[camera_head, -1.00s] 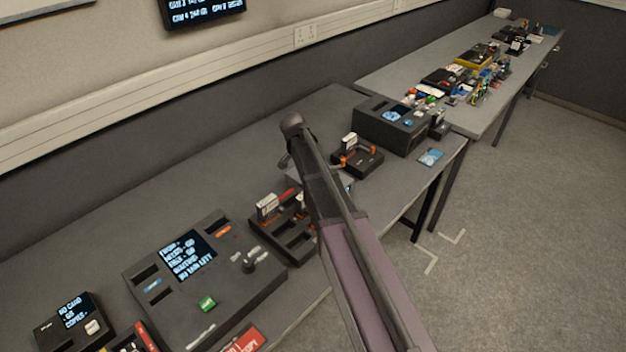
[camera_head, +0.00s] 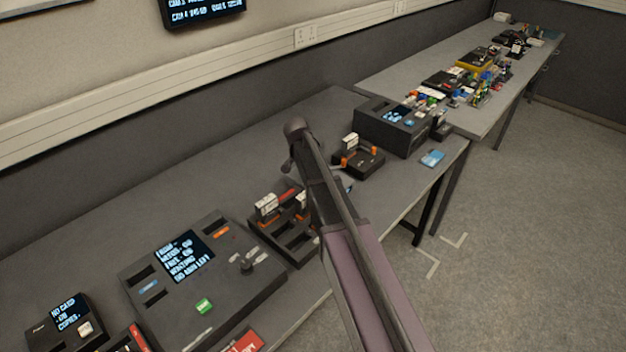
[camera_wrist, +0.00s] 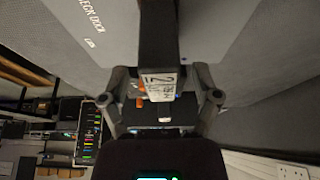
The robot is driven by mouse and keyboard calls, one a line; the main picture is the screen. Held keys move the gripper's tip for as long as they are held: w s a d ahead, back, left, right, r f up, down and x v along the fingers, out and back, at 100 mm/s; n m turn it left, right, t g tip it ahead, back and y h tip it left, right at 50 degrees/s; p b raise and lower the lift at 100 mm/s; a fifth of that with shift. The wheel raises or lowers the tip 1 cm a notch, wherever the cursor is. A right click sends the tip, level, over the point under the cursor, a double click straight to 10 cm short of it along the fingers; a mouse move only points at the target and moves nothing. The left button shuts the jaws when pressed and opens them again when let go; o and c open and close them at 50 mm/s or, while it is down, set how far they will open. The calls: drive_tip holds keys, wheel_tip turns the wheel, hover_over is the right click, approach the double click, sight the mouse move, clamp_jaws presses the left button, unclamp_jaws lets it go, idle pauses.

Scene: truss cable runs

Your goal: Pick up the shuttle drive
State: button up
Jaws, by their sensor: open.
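In the wrist view, a dark upright block with a white printed label (camera_wrist: 162,83) stands between my fingers; it looks like the shuttle drive, but I cannot be sure. My gripper (camera_wrist: 161,98) is open, with one finger on each side of the block and gaps visible. A black dock with orange clips (camera_head: 358,162) holds a white-labelled block (camera_head: 350,143), just right of my arm. A black rack (camera_head: 291,240) with white-labelled blocks stands left of my arm, partly covered by it.
A black box (camera_head: 392,127) and a blue card (camera_head: 432,158) lie right. The back of the bench (camera_head: 225,165) is clear.

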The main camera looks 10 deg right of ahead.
drive_tip(key=shift+b+x, duration=0.9)
drive_tip(key=shift+x, duration=0.4)
drive_tip(key=shift+c, duration=0.2)
clamp_jaws()
